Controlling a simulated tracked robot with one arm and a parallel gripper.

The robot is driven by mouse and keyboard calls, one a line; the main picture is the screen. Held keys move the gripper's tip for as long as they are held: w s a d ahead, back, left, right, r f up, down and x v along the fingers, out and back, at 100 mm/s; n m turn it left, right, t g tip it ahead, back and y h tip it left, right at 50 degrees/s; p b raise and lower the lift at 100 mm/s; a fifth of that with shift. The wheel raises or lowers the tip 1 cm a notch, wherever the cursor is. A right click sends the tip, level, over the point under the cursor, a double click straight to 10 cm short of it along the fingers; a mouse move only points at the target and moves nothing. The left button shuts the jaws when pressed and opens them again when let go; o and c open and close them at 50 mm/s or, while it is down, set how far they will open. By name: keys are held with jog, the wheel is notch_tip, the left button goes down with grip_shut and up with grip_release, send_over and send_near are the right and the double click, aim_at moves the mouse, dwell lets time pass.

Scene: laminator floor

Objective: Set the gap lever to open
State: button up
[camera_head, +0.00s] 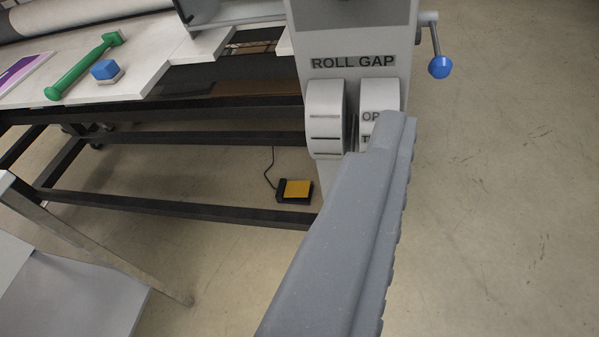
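A short metal lever with a blue ball knob (440,67) sticks out from the right side of the laminator's grey end housing (352,22). Its arm hangs down with the ball at the lower end; I take it as the gap lever. Under the words ROLL GAP (353,62) are a rounded grey part with slots (325,100) and a light part with lettering (379,95) that starts "OP" and "T". My gripper (393,125) shows as one long grey shape from below, its tip covering part of that lettering. It is apart from the blue knob in the picture. Its finger opening is hidden.
The laminator table (110,90) holds a green-handled tool (84,66) and a blue-topped block (106,71). A yellow and black foot pedal (296,190) with a cable lies on the floor. A second table (70,295) stands lower left. The floor at right is clear.

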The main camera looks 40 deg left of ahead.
jog(key=w+a+f+t+p, duration=0.1)
jog(key=a+f+p, duration=0.3)
jog(key=f, duration=0.8)
jog(key=w+a+f+m+t+h+p, duration=0.1)
jog(key=w+a+f+p, duration=0.3)
jog(key=f, duration=0.9)
jog(key=a+p, duration=0.1)
jog(key=a, duration=0.1)
jog(key=shift+w+a+f+t, duration=0.25)
jog(key=shift+w+a+t, duration=0.1)
jog(key=shift+a+t, duration=0.05)
jog(key=w, duration=0.8)
jog(key=shift+w+f+b, duration=0.25)
jog(key=shift+w+b, duration=0.05)
jog(key=shift+w, duration=0.1)
jog(key=shift+w+a, duration=0.1)
jog(key=shift+w, duration=1.05)
